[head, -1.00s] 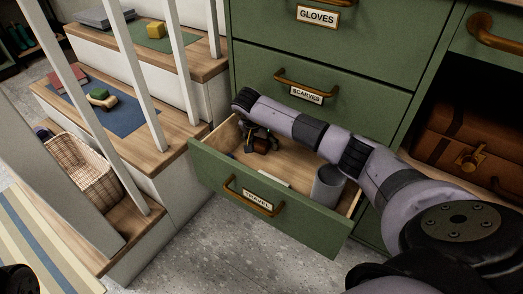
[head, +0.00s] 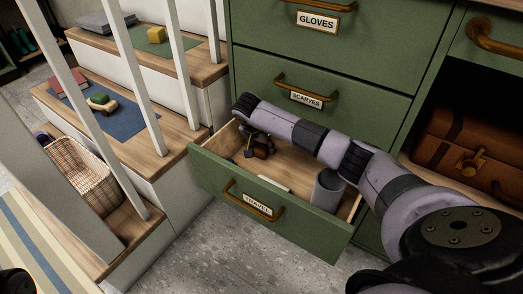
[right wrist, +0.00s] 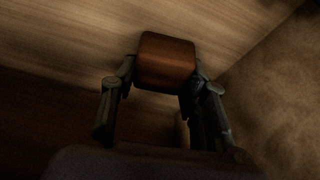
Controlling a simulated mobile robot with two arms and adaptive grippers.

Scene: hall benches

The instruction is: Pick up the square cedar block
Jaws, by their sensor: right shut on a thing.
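The square cedar block (right wrist: 167,62), reddish brown with rounded edges, is between the two fingers of my right gripper (right wrist: 165,78) in the right wrist view. The gripper is shut on it, one finger at each side. In the head view my right gripper (head: 257,148) points down inside the open green drawer (head: 222,180) labelled TRAVEL, near its back left corner. The block (head: 262,152) shows there only as a small brown patch, partly hidden by the fingers. I cannot tell whether it touches the drawer floor.
A grey cup (head: 327,190) stands in the drawer's right end, below my right forearm. A pale flat piece (head: 273,184) lies near the drawer front. Closed drawers rise behind. White railing posts (head: 136,80) and wooden steps with toys and a wicker basket (head: 80,172) are at left.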

